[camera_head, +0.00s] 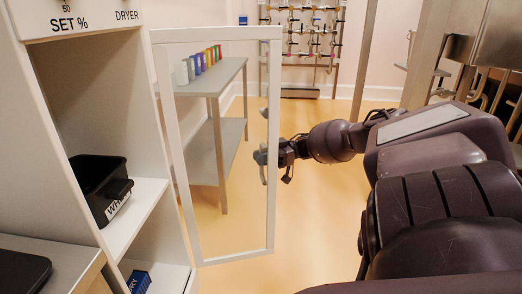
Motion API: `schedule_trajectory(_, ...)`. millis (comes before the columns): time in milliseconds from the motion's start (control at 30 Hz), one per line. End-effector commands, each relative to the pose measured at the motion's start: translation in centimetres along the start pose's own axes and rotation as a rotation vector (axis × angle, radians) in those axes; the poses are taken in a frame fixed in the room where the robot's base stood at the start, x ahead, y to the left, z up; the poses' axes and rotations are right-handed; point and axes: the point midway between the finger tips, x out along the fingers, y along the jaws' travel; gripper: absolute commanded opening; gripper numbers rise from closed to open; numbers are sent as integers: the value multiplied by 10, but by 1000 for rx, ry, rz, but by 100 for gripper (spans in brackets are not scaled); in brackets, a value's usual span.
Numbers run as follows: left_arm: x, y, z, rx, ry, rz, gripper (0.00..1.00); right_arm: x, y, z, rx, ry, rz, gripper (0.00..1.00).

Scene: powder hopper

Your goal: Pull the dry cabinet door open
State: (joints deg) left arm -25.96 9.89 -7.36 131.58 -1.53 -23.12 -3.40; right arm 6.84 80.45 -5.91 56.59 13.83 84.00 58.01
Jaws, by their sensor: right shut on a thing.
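The dry cabinet (28,120) stands at the left, white, with "SET %" and "DRYER" lettering on its top panel. Its glass door (274,90) with a white frame stands swung open, well away from the cabinet's front, and the shelves inside are exposed. My right gripper (262,156) is at the door's free right edge, about mid-height, shut on what appears to be the door handle. My left gripper is not in view.
Inside the cabinet a black bin (98,188) sits on a shelf, and a blue box (138,282) lies lower. A grey table (210,78) with several coloured containers shows through the glass. A rack (302,40) stands at the back wall.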

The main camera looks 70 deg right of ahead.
Motion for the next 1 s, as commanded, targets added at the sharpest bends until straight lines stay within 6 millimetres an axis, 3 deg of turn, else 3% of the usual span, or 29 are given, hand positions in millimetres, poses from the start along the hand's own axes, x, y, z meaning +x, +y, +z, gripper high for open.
schedule_trajectory(300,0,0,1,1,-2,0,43,0,0,0,0,-1,1,0)
schedule_trajectory(333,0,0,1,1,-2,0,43,0,0,0,0,-1,1,20)
schedule_trajectory(467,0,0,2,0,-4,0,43,0,0,0,0,-1,1,40)
schedule_trajectory(800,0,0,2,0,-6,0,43,-2,0,0,0,-1,1,41)
schedule_trajectory(1000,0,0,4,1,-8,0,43,-24,0,1,0,-1,3,41)
